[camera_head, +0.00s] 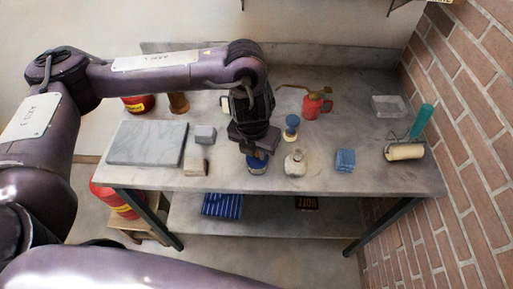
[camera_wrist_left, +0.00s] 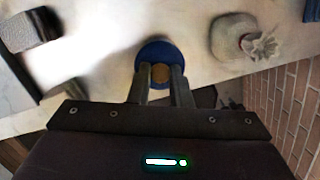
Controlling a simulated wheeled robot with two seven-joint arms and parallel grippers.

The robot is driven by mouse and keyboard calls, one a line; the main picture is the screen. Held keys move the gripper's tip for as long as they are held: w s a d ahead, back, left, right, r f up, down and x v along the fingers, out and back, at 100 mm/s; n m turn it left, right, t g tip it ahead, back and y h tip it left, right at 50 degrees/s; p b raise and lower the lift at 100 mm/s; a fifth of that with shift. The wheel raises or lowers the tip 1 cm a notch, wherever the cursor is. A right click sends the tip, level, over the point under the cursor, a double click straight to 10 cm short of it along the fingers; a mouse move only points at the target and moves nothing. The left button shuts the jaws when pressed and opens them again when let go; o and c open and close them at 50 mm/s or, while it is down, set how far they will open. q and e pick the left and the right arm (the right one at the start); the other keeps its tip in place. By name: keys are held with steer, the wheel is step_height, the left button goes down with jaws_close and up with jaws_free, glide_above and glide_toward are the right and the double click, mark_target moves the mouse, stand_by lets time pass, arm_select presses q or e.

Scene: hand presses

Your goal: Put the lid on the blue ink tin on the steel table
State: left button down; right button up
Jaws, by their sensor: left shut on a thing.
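The blue ink tin (camera_head: 257,168) stands near the front edge of the steel table (camera_head: 225,180), right under my left gripper (camera_head: 257,154). In the left wrist view, the fingers of my left gripper (camera_wrist_left: 160,85) are shut on a small brown knob (camera_wrist_left: 160,72). A round blue lid (camera_wrist_left: 152,48) shows around and beyond the knob. The lid is over the tin, but I cannot tell whether it rests on the rim or hangs just above it. The gripper hides most of the tin's top. My right gripper is not in view.
Grey and pale blocks (camera_head: 205,133) and a marble slab (camera_head: 146,143) lie left. A blue block (camera_head: 345,160), red oil can (camera_head: 314,106) and roller (camera_head: 404,151) stand right.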

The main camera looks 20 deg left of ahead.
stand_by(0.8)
arm_select(q)
steer(key=c, duration=0.8)
jaws_free()
steer(key=shift+o, duration=0.2)
steer(key=shift+r+p, duration=3.5)
steer(key=shift+p, duration=0.15)
jaws_close()
